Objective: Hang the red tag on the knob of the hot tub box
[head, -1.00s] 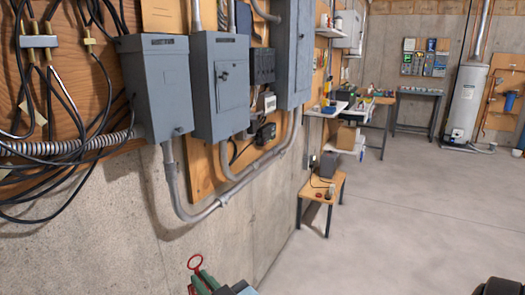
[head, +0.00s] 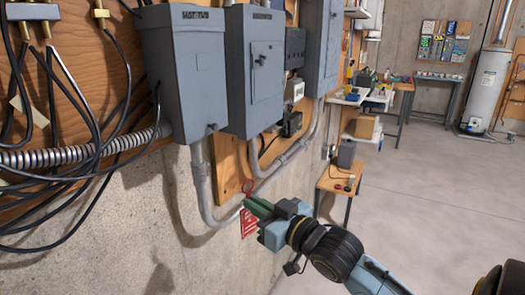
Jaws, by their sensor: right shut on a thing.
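The hot tub box (head: 182,75) is the grey box at left on the wall, with dark lettering at its top that is hard to read. A small grey knob (head: 212,127) sticks out near its lower right corner. My right gripper (head: 258,207) is shut on the red tag (head: 249,224), whose red ring stands up above the green fingertips. The tag is below and right of the knob in the picture, apart from it. The fingers hide part of the tag. My left gripper is out of view.
A second grey box (head: 254,75) with a latch stands right of the hot tub box. Grey conduit (head: 200,180) runs below both. Black cables (head: 75,100) hang at left. A small wooden table (head: 340,181) stands at right; the floor beyond is open.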

